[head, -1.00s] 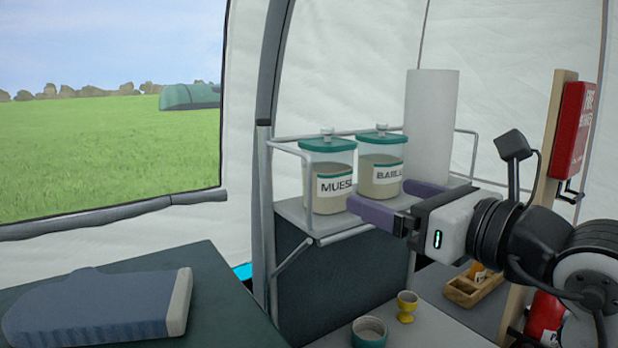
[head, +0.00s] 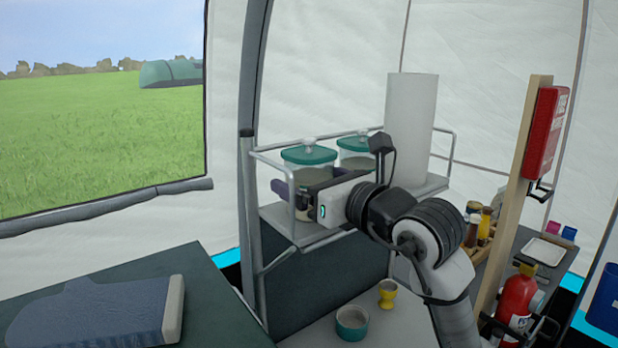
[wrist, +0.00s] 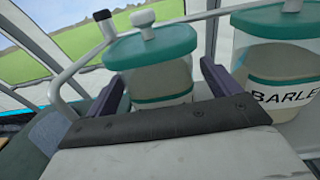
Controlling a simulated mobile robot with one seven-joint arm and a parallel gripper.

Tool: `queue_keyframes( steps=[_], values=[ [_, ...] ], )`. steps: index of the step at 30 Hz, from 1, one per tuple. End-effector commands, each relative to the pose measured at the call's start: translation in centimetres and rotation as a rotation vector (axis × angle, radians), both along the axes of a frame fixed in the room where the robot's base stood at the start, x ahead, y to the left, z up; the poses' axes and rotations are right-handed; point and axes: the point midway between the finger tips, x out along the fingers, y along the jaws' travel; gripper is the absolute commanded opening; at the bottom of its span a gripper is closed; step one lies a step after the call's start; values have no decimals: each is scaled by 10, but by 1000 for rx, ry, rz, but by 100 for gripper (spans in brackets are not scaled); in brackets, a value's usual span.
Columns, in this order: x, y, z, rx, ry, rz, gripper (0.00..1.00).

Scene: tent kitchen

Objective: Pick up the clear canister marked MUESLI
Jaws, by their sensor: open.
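The clear canister marked MUESLI (head: 308,158) stands upright on the wire-railed shelf. It has a teal lid with a pale knob. Its label faces my gripper and is hidden now; the label shows in the earlier head view. In the wrist view the canister (wrist: 158,78) is between my two purple fingers, one on each side. My gripper (wrist: 163,75) is open there; I cannot tell whether either finger touches the glass. In the head view my gripper (head: 303,188) covers the canister's middle.
A second canister, marked BARLEY (wrist: 275,65), stands close on the right, near my right finger. A paper roll (head: 410,125) stands farther right. The shelf rail (head: 272,160) runs around the canisters. A teal bowl (head: 352,323) and yellow egg cup (head: 387,293) sit below.

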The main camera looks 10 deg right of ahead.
Motion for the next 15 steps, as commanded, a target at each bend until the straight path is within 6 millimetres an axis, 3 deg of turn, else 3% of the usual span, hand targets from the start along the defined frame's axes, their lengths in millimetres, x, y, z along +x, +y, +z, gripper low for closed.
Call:
queue_keyframes(
  steps=[9, 15],
  values=[
    [7, 3, -1, 0, 0, -1, 89],
    [7, 3, -1, 0, 0, -1, 64]
  ],
)
